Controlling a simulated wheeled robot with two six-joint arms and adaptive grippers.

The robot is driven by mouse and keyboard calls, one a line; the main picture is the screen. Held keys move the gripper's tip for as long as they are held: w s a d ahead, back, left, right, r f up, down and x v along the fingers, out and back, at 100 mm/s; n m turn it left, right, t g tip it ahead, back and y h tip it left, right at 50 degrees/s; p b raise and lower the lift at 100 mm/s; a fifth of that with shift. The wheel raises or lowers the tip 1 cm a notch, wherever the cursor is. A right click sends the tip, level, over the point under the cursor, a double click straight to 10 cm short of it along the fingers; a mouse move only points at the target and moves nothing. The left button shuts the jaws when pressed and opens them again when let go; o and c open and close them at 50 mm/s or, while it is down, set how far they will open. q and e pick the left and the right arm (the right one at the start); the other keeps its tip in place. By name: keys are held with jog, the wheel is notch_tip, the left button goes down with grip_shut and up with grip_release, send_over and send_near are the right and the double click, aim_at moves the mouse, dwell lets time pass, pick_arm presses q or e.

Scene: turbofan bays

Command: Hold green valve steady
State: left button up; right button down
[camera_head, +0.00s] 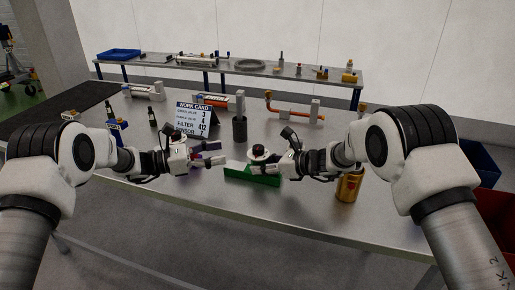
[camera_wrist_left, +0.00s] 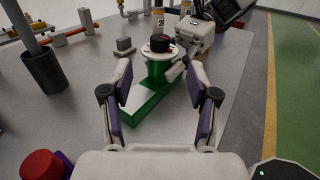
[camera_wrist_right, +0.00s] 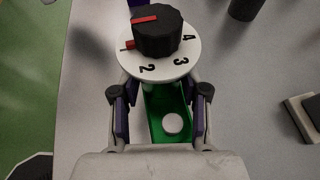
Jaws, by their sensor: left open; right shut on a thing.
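The green valve (camera_head: 250,177) stands on the table, a long green base with a white numbered dial and a black knob (camera_head: 258,150) on top. The knob has a red mark in the right wrist view (camera_wrist_right: 157,30). My right gripper (camera_head: 275,165) is shut on the valve's green body below the dial, from the right. In the right wrist view its fingers flank the green body (camera_wrist_right: 157,104). My left gripper (camera_head: 220,153) is open and empty, left of the valve. In the left wrist view the valve (camera_wrist_left: 150,100) lies ahead, between and beyond the open fingers.
A dark cup (camera_head: 240,129) and a work card (camera_head: 193,118) stand behind. A gold can (camera_head: 348,187) is right of my right gripper. Pipe fittings (camera_head: 290,112) lie along the back, before a rear shelf (camera_head: 250,65). The front table strip is clear.

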aim_at(258, 147)
pick_arm(q)
jog(key=x, duration=1.2)
jog(key=shift+s+d+f, duration=0.15)
jog(key=shift+f, duration=0.15)
grip_shut()
